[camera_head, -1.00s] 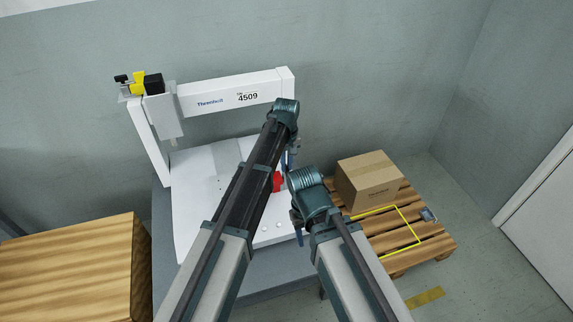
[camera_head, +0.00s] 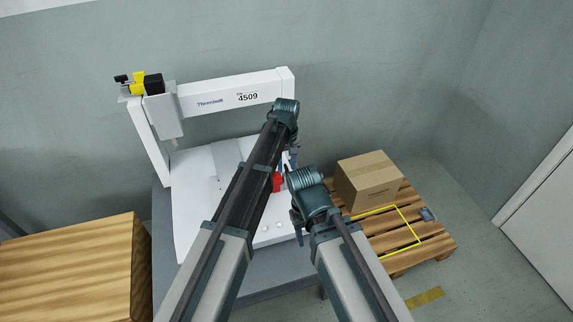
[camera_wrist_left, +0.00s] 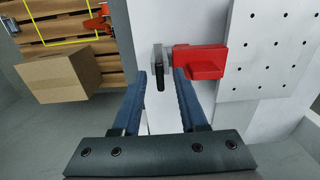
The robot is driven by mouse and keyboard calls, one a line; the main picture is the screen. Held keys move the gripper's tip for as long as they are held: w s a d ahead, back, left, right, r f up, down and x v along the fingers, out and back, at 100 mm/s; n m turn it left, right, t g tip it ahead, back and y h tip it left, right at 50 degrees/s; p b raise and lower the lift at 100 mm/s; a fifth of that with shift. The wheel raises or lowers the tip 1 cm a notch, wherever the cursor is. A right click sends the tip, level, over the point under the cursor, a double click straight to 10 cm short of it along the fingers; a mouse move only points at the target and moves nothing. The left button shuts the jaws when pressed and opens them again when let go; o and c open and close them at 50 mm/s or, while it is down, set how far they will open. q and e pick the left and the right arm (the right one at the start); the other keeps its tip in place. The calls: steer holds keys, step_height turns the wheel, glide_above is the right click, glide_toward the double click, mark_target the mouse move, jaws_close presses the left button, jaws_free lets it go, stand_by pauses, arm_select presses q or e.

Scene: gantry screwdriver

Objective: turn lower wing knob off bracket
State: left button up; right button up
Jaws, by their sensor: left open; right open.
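A dark wing knob (camera_wrist_left: 157,66) stands at the end of a small grey bracket piece in the left wrist view, beside a red block (camera_wrist_left: 205,62). I cannot tell whether it is the lower knob. My left gripper (camera_wrist_left: 160,76) is open, one finger on each side of the knob's line, with the knob just beyond the tips. No contact is visible. In the head view the left gripper (camera_head: 292,157) is partly hidden by its arm, the knob cannot be made out, and the red block (camera_head: 277,181) shows beside the arm. My right gripper (camera_head: 298,236) points down near the table's right edge, its fingers small and partly hidden.
The white gantry (camera_head: 228,98) stands behind, with a yellow-and-black tool head (camera_head: 139,86) at its left. A perforated plate (camera_wrist_left: 270,45) lies beside the red block. A cardboard box (camera_head: 368,180) sits on a pallet (camera_head: 428,247) at right. A wooden crate (camera_head: 72,265) is at left.

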arm_select(q)
step_height(320, 180, up, 14)
steer(key=p, duration=1.3)
steer(key=shift+p, duration=0.35)
arm_select(e)
step_height(320, 180, up, 14)
arm_select(q)
steer(key=shift+f, duration=0.15)
arm_select(e)
steer(key=shift+f, duration=0.1)
